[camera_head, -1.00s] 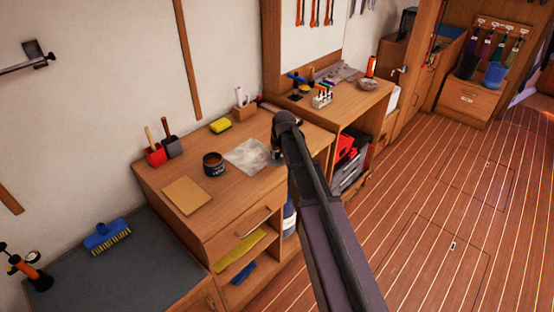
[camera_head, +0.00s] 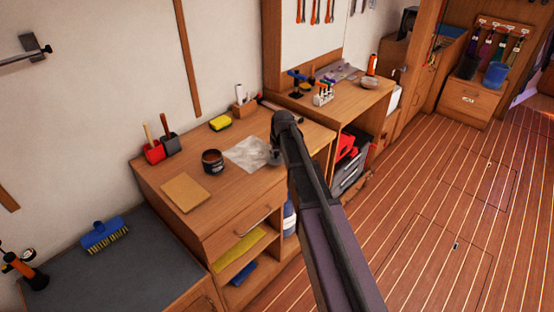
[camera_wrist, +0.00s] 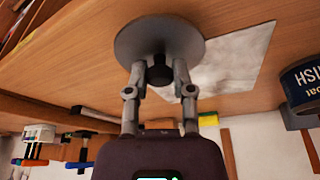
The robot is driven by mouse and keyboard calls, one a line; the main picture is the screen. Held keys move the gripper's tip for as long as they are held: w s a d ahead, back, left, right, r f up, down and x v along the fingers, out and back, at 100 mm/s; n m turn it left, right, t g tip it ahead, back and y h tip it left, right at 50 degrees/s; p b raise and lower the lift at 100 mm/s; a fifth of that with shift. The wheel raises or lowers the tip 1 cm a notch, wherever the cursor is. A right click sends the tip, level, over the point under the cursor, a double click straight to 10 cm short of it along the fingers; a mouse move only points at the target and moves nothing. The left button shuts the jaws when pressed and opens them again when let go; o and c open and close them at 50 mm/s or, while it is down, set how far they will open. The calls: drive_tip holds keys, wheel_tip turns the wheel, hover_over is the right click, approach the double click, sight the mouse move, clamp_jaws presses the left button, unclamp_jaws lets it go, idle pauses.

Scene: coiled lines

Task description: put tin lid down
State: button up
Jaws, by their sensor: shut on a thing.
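The tin lid (camera_wrist: 160,32) is a grey disc with a dark knob in the wrist view. My gripper (camera_wrist: 160,72) is shut on this knob, one finger on each side. The lid is over the wooden bench top and overlaps the edge of a pale grey sheet (camera_wrist: 228,62); I cannot tell whether it touches. In the head view my gripper (camera_head: 275,157) is at the right edge of the sheet (camera_head: 246,154), and my arm hides most of the lid. A dark open tin (camera_head: 213,162) with brown contents stands left of the sheet; its label shows in the wrist view (camera_wrist: 300,82).
A tan square sheet (camera_head: 185,192) lies at the bench's front left. A yellow sponge (camera_head: 220,122), a red holder (camera_head: 154,152) and a wooden block with white items (camera_head: 243,110) stand along the back. Bare wood (camera_head: 235,188) lies in front of the pale sheet.

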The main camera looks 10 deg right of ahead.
sight(280, 163)
drive_tip(key=shift+f, duration=0.5)
drive_tip(key=shift+f+b, duration=0.55)
drive_tip(key=shift+b, duration=0.25)
drive_tip(key=o, duration=0.9)
drive_tip(key=shift+r, duration=0.2)
drive_tip(key=shift+r+p, duration=0.6)
drive_tip(key=shift+p, duration=0.2)
drive_tip(key=p+v, duration=1.1)
drive_tip(key=shift+s+r, duration=0.15)
drive_tip(key=shift+r, duration=0.15)
drive_tip(key=s+m+g, duration=0.1)
drive_tip(key=s, duration=0.7)
drive_tip(key=s+g, duration=0.1)
drive_tip(key=s, duration=0.8)
drive_tip(key=s+f+m+g, duration=0.1)
drive_tip(key=s, duration=0.7)
drive_tip(key=shift+s+a+m+h, duration=0.2)
drive_tip(key=shift+s+m+h, duration=0.1)
drive_tip(key=shift+s+h, duration=0.1)
